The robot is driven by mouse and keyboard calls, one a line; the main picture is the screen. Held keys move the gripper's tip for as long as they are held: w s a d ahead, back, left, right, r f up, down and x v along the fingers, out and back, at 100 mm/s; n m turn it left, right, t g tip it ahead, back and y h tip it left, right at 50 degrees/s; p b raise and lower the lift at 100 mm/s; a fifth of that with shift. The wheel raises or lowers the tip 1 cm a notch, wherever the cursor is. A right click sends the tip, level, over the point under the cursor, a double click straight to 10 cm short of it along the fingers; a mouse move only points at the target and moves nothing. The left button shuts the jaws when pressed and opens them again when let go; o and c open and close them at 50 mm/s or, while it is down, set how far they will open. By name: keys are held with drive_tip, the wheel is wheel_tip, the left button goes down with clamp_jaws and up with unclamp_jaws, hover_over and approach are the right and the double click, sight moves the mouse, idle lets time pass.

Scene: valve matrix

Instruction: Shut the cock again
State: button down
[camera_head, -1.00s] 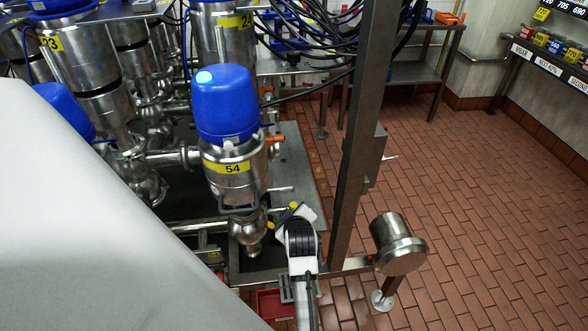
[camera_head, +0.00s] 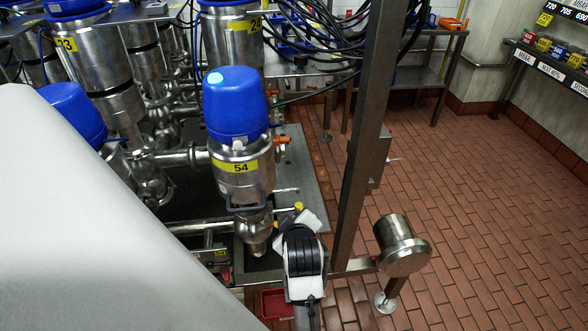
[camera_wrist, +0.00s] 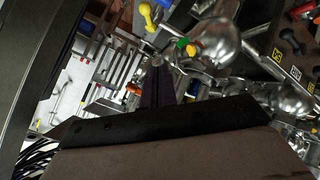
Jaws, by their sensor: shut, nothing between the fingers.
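The steel valve body marked 54 (camera_head: 238,180), with a blue cap, stands in the middle of the head view. Beside its lower end is a small yellow end (camera_head: 298,206), perhaps part of the cock. The wrist view shows a yellow knob-ended piece (camera_wrist: 146,12) at the top and a yellow-orange knob (camera_wrist: 194,49) with a green bit beside steel pipework. I cannot tell which is the cock's handle, or its position. My gripper (camera_wrist: 158,64) is shut and empty, its dark fingers pointing up near these knobs. I cannot tell whether it touches one. In the head view my wrist hides the fingertips.
A steel post (camera_head: 356,150) rises just right of my wrist. A steel cylinder on a foot (camera_head: 402,245) stands further right. A red bin (camera_head: 277,303) lies low beside my arm. The tiled floor (camera_head: 480,200) at right is open.

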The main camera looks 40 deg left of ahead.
drive_tip(key=shift+w+f+b, duration=0.1)
drive_tip(key=shift+f+b, duration=0.05)
drive_tip(key=shift+b, duration=0.3)
drive_tip(key=b, duration=0.8)
drive_tip(key=shift+w+d+m+b, duration=0.3)
drive_tip(key=shift+w+d+b, duration=0.05)
drive_tip(key=shift+w, duration=0.05)
